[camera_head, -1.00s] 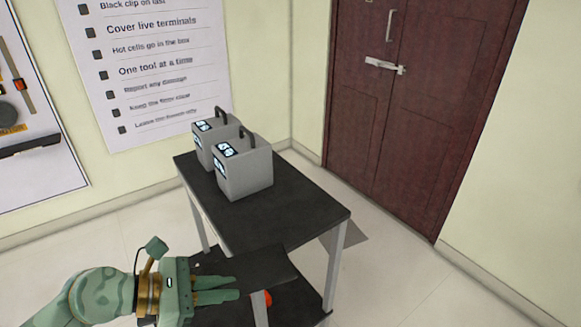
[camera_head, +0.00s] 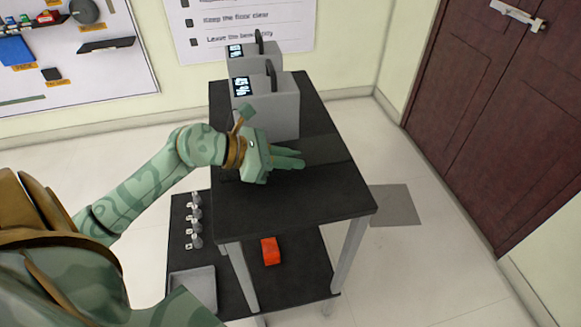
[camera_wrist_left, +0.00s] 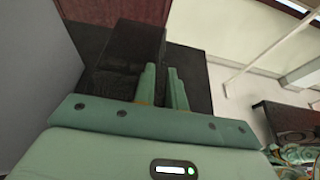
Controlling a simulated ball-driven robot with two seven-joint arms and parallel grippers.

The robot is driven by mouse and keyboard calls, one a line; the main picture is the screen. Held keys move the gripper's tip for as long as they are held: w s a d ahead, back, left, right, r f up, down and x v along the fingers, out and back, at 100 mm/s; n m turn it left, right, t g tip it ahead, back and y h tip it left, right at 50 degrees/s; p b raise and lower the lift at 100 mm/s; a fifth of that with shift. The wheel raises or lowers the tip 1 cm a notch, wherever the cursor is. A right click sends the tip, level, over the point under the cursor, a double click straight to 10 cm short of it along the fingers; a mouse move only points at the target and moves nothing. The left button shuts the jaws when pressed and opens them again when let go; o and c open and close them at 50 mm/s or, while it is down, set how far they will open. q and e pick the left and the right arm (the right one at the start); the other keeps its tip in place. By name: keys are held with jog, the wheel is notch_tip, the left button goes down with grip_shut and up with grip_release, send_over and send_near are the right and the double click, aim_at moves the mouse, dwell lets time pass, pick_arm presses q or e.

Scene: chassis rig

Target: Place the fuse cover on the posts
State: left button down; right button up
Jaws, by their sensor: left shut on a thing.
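A flat, dark, nearly black panel, likely the fuse cover (camera_head: 326,151), is at the fingers of my left gripper (camera_head: 301,159). The gripper is shut on it above the black table top (camera_head: 318,199). In the left wrist view, the dark panel (camera_wrist_left: 133,42) lies beyond and beside the left gripper's fingers (camera_wrist_left: 161,72). Its dark colour blends with the table, so its edges and its gap above the table are hard to tell. I cannot make out the posts for certain. My right gripper is not in view.
Two grey boxes with screens and handles (camera_head: 275,112) stand at the table's back, close to the gripper. The table's front is clear. A lower shelf holds several small grey pieces (camera_head: 195,222), a grey tray (camera_head: 194,284) and an orange block (camera_head: 270,251).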

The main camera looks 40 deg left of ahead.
pick_arm(q)
notch_tip(320, 180, down, 4)
jog(key=shift+r+b, duration=0.25)
jog(key=shift+b, duration=0.35)
jog(key=shift+r, duration=0.15)
jog(key=c, duration=1.8)
grip_release()
jog(key=shift+f, duration=0.2)
jog(key=o, duration=0.3)
jog(key=shift+o, duration=0.2)
